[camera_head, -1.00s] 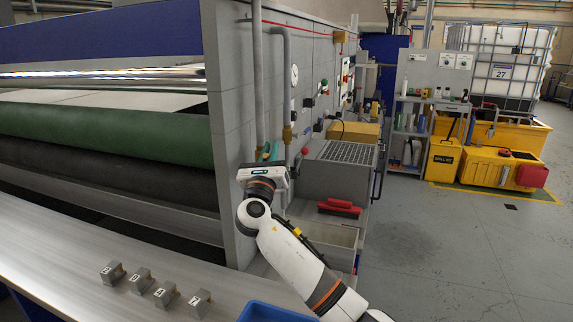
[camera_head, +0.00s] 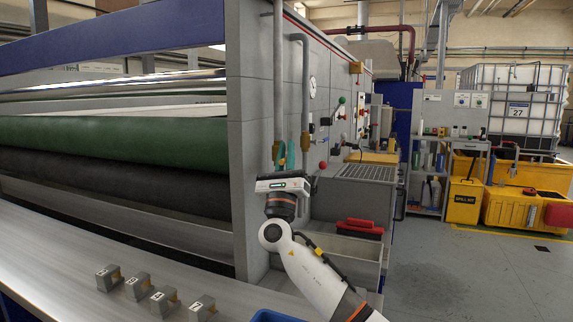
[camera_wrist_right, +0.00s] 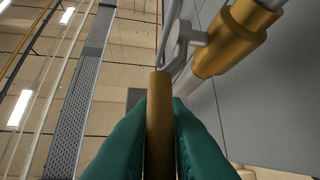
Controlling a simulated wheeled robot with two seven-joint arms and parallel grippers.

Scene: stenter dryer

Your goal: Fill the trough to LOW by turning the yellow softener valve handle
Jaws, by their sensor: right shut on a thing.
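The yellow valve handle (camera_wrist_right: 159,95) stands upright between the teal fingers of my right gripper (camera_wrist_right: 159,120) in the right wrist view. The fingers are shut on it from both sides and hide its lower part. A brass valve body (camera_wrist_right: 232,42) on a grey pipe lies just beyond, up and to the right. In the head view my right gripper (camera_head: 292,153) points up in front of the pipes on the grey machine end wall; the handle is hard to make out there. The grey trough (camera_head: 367,262) is below and right of it. Its liquid level cannot be read. My left gripper is out of view.
A red brush (camera_head: 359,228) lies at the trough's rim, below a grated top (camera_head: 367,172). Numbered metal blocks (camera_head: 137,286) stand on the pale ledge at the front left. Open floor (camera_head: 480,275) lies to the right.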

